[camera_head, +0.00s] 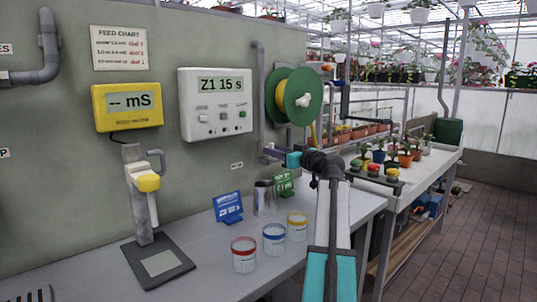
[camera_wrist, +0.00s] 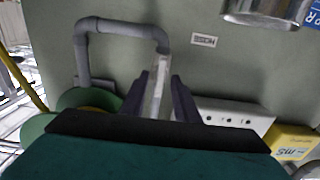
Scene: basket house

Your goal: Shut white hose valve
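The white hose valve lever (camera_wrist: 160,92) shows in the wrist view as a narrow white bar at the end of a bent grey pipe (camera_wrist: 125,28). My gripper (camera_wrist: 160,76) has its two dark purple fingers spread, one on each side of the lever, with some gap visible. I cannot tell whether either finger touches it. In the head view my gripper (camera_head: 269,153) is at the wall, by the lower end of the grey pipe (camera_head: 261,100); the lever cannot be made out there. A small hose label (camera_wrist: 204,40) is on the wall beside the lever.
A green hose reel (camera_head: 303,97) with yellow hose hangs close to the pipe. A white controller (camera_head: 215,104) and a yellow meter (camera_head: 127,106) are on the wall.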

